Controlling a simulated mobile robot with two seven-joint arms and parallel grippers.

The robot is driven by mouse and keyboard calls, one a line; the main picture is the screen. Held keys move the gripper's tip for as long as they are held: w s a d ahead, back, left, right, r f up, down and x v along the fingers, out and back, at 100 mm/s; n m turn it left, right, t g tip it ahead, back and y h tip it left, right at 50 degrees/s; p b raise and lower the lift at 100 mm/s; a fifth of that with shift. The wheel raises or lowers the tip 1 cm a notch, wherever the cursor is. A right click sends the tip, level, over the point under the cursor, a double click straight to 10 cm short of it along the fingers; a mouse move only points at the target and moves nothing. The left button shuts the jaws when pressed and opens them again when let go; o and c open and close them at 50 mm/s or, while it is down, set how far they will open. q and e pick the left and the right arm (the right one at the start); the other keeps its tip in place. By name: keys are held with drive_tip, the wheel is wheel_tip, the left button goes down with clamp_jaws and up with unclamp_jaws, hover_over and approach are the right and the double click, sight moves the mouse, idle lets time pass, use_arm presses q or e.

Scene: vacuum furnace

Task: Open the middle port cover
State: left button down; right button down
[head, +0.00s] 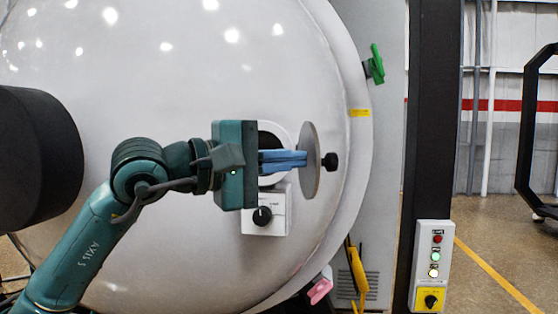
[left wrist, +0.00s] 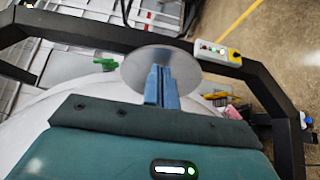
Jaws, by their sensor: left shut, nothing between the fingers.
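The middle port cover (head: 309,185) is a thin round grey metal disc with a black knob (head: 330,161) on its right side. It stands swung out from the white port ring (head: 283,132), seen nearly edge-on, and the dark port opening shows partly behind my gripper. My left gripper (head: 304,159) has its blue fingers shut and empty, pointing right at the disc's left face. Contact cannot be told for sure. In the left wrist view the fingertips (left wrist: 160,68) overlap the disc (left wrist: 135,70). The hinge is hidden. My right gripper is not in view.
The large white furnace door (head: 230,75) fills the left and middle. A box with a black dial (head: 263,216) sits below the port. A green handle (head: 376,64) is at upper right. A dark post (head: 425,110) carries a button panel (head: 432,265). Open floor lies farther right.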

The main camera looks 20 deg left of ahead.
use_arm(q)
drive_tip(key=shift+d, duration=0.1)
idle(0.5)
